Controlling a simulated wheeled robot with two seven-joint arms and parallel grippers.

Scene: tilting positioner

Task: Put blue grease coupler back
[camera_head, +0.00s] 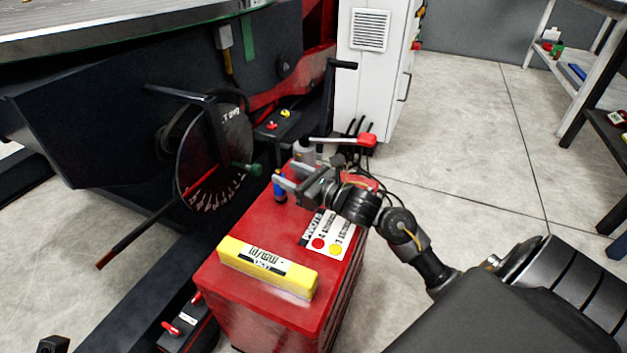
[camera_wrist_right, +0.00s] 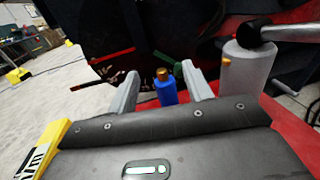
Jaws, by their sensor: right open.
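The blue grease coupler (camera_head: 278,184) stands upright near the back left edge of the red cabinet top, with a dark part below it. In the right wrist view the coupler (camera_wrist_right: 167,93) shows a blue body and a brass tip, framed by my two fingers. My right gripper (camera_head: 281,176) is open and empty, reaching in from the right close to the coupler. In the wrist view the fingertips (camera_wrist_right: 162,68) lie to either side of it. I cannot tell whether the coupler is between them or just beyond. My left gripper is out of view.
A yellow block (camera_head: 267,268) lies on the front of the red cabinet (camera_head: 225,295). A grey cylinder (camera_wrist_right: 248,72) with a lever stands right of the coupler in the wrist view. The dial plate (camera_head: 215,155) is close behind on the left. Open floor lies to the right.

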